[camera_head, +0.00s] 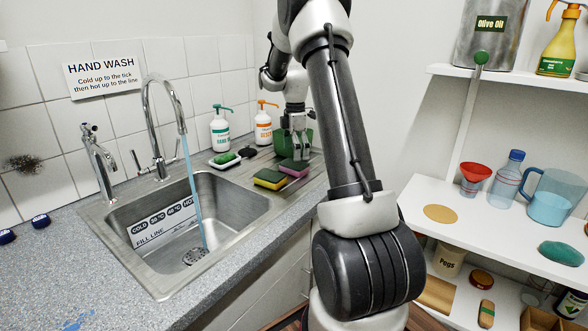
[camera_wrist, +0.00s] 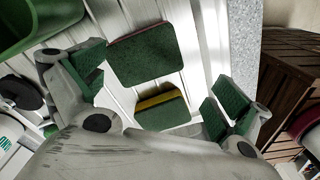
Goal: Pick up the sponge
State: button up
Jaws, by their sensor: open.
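A yellow sponge with a green top (camera_head: 270,179) lies on the ribbed drainboard right of the sink. Beside it, toward the back right, lies a pink sponge with a green top (camera_head: 294,168). My gripper (camera_head: 297,146) is above the drainboard, just behind the pink sponge in the head view. In the wrist view my open gripper (camera_wrist: 156,92) has one finger on each side. The yellow-edged sponge (camera_wrist: 162,108) and the red-edged sponge (camera_wrist: 148,54) show between and beyond the fingers, with nothing gripped. A third green sponge (camera_head: 224,158) lies on a white dish.
The sink (camera_head: 190,225) has water running into it. A green tub (camera_head: 279,142) stands by my gripper, and a black round object (camera_head: 248,152) lies near the dish. Two pump bottles (camera_head: 220,130) (camera_head: 263,126) stand by the wall. Shelves (camera_head: 500,225) are at right.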

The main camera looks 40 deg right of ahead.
aim_at(294, 163)
jog(key=w+r+n, duration=0.1)
jog(key=r+n, duration=0.1)
jog(key=n, duration=0.1)
jog(key=shift+w+d+t, duration=0.3)
jog(key=shift+w, duration=0.1)
jog(key=shift+r+n, duration=0.2)
jog(key=shift+n, duration=0.7)
jog(key=shift+f+n, duration=0.1)
jog(key=shift+n, duration=1)
notch_tip(294, 163, down, 8)
jog(key=shift+r, duration=0.15)
jog(key=c, duration=0.5)
